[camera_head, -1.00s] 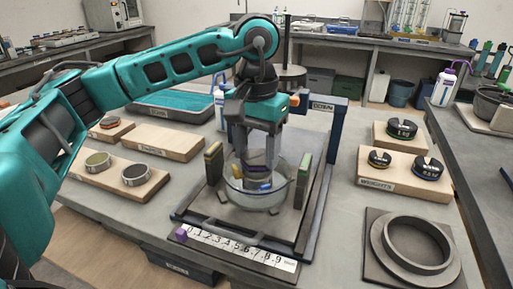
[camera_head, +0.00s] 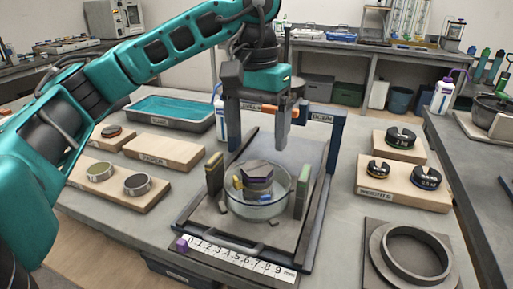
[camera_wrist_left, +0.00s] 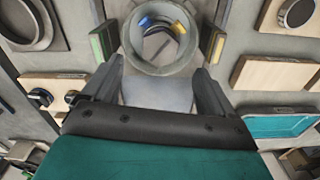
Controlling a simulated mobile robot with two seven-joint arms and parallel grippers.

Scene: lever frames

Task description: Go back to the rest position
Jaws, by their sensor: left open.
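My left gripper (camera_head: 257,135) is open and empty. It hangs above and behind a clear round bowl (camera_head: 262,208) on the grey platform. In the left wrist view, its two fingers (camera_wrist_left: 155,85) are spread apart with the bowl (camera_wrist_left: 160,62) beyond them. The bowl holds a dark purple-topped block (camera_head: 258,172) and small yellow and blue pieces (camera_head: 238,182). My right gripper is not in view.
A yellow-marked post (camera_head: 214,174) and a green-marked post (camera_head: 302,190) flank the bowl. A number strip (camera_head: 235,258) lies in front. Wooden boards (camera_head: 165,150) and a teal tray (camera_head: 172,110) are left. Weights (camera_head: 402,137) and a grey ring (camera_head: 415,253) are right.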

